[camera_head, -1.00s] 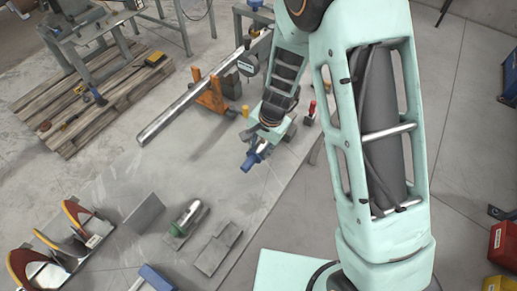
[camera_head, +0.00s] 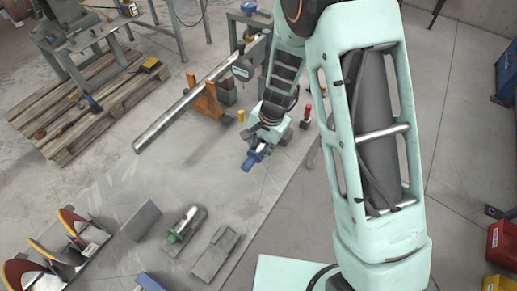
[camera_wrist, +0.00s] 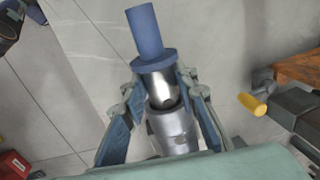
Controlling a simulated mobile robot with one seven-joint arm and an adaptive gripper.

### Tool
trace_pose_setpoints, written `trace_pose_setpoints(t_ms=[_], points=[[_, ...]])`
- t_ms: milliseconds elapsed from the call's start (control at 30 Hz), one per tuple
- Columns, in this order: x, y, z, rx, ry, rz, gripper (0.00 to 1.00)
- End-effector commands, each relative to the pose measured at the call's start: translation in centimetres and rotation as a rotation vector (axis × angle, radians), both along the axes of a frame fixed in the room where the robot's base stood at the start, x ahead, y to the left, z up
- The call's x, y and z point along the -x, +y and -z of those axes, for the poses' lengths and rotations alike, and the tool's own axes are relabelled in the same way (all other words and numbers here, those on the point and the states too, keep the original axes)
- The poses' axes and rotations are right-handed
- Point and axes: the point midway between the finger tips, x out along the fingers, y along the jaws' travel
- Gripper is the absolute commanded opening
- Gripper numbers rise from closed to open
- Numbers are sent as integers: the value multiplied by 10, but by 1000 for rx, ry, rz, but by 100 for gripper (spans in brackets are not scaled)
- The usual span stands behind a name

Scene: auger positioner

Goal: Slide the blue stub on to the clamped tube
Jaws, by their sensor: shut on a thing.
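The blue stub (camera_head: 252,161) is in my gripper (camera_head: 266,142), its blue end pointing down and left in the head view. In the wrist view the stub (camera_wrist: 147,35) shows a blue shaft, a blue collar and a metal barrel. My gripper (camera_wrist: 160,88) is shut on the metal barrel, one finger on each side. The clamped tube (camera_head: 190,103) is a long grey tube, slanting from lower left to upper right in the head view. Its lower left end is free. The stub is to the right of that free end and apart from the tube.
An orange support (camera_head: 208,100) stands under the tube. A metal part with a green end (camera_head: 184,224) lies in a holder on the table, beside a grey block (camera_head: 215,252). Curved orange-edged pieces (camera_head: 70,222) stand at lower left. A wooden pallet (camera_head: 60,140) lies at upper left.

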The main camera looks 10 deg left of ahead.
Motion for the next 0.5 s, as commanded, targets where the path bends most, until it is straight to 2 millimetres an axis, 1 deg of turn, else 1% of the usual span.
trace_pose_setpoints(t_ms=[33, 500], points=[[-3, 0, -1, -2, -4, 1, 0], [-12, -4, -1, -1, -3, 0, 0]])
